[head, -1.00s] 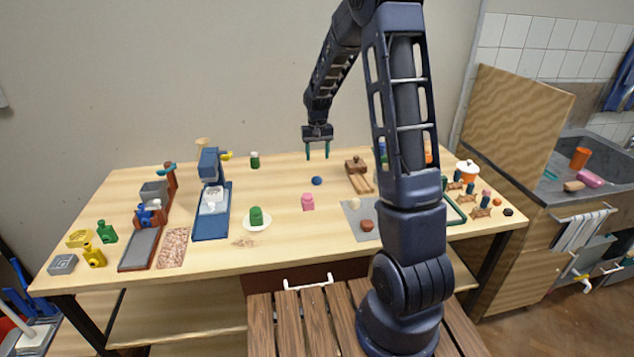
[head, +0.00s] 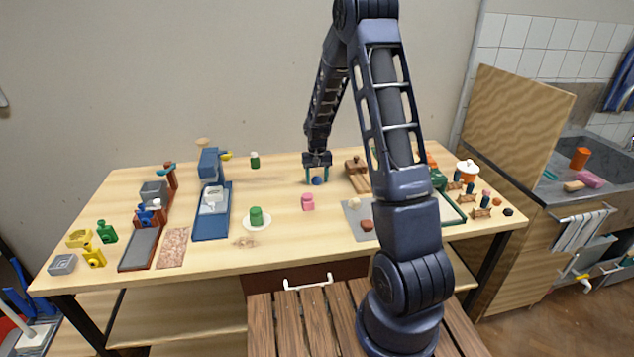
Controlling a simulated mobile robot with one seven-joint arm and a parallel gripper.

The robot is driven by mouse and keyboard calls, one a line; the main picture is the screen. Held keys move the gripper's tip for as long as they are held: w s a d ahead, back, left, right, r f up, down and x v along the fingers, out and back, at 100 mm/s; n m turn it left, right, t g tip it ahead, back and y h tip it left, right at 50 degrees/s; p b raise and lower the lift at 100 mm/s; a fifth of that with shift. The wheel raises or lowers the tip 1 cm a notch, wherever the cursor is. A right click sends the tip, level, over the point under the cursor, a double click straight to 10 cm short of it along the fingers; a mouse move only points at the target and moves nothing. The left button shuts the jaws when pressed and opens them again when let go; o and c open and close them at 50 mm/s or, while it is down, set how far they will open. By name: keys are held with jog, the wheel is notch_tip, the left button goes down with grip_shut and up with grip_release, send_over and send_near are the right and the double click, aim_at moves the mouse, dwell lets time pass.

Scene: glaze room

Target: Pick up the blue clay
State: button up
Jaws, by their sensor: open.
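The blue clay (head: 317,181) is a small round lump on the wooden table, right of the middle and toward the back. My gripper (head: 317,179) points down over it with its two teal fingers apart. One finger shows to the left of the clay and one to the right. The fingertips are low, near the table top. I cannot tell whether they touch the clay.
A green lump sits on a white plate (head: 267,225). A blue machine (head: 211,222) stands left. Table between it and the clay is mostly clear.

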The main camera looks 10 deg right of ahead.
jog(key=shift+f, duration=0.1)
jog(key=c, duration=0.5)
jog(key=shift+c, duration=0.3)
notch_tip(320, 180, up, 20)
jog(key=shift+c, duration=0.5)
dwell(0.4)
